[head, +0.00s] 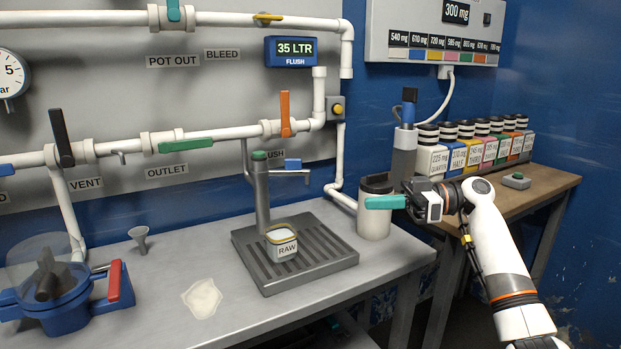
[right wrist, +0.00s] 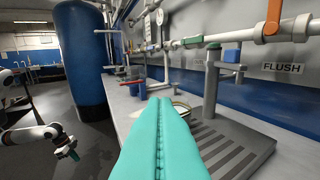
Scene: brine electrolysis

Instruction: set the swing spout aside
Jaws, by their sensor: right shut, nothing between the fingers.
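The swing spout is a grey arm with a blue block (head: 292,164), reaching right from the top of a grey post (head: 262,195) with a green cap. The blue block also shows in the right wrist view (right wrist: 232,56). A white square tub marked RAW (head: 283,250) stands on the ribbed tray beside the post. My right gripper (head: 384,202) is shut and empty, its teal fingers pointing left toward the post, clear of the spout. In the right wrist view its fingers partly hide the tub. My left gripper (right wrist: 72,153) shows small there; its opening is unclear.
The dark ribbed tray (head: 333,262) lies on the grey bench. White pipes (head: 222,131) with valve handles run along the wall. A funnel (head: 140,240) and a pale patch (head: 202,298) are at left.

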